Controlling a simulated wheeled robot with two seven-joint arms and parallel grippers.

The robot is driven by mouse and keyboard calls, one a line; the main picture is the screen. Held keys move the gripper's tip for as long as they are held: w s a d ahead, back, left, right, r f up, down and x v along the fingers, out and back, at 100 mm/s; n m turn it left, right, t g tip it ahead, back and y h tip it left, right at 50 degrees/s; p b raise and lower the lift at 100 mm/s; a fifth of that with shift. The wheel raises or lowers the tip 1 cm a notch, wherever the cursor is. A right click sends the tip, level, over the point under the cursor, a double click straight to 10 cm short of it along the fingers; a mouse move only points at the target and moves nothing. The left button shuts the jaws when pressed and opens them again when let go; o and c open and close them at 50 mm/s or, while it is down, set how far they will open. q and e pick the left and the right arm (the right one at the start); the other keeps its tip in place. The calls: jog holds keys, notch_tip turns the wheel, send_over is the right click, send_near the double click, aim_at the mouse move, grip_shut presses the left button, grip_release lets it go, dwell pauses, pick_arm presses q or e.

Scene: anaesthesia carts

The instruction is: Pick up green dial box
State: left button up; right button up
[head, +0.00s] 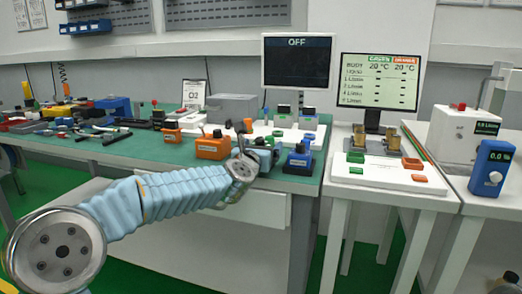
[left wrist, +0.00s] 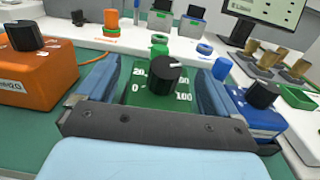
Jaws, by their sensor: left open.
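The green dial box (left wrist: 150,98) shows in the left wrist view, with a black knob on top and white scale numbers. My left gripper (left wrist: 158,70) is open, with one blue finger on each side of the box. I cannot tell whether the fingers touch it. In the head view my left gripper (head: 262,153) is at the front right of the green-topped bench and hides the green box. My right gripper is not in view.
An orange dial box (left wrist: 35,75) stands close to the left finger and a blue dial box (left wrist: 262,112) close to the right finger. A white tray (head: 262,129) with capped items lies behind. A dark screen (head: 297,62) reads OFF.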

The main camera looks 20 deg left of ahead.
pick_arm(q)
jog(key=c, duration=1.4)
jog(key=shift+c, duration=1.1)
jog(key=shift+r, duration=0.1)
jog(key=shift+r, duration=0.1)
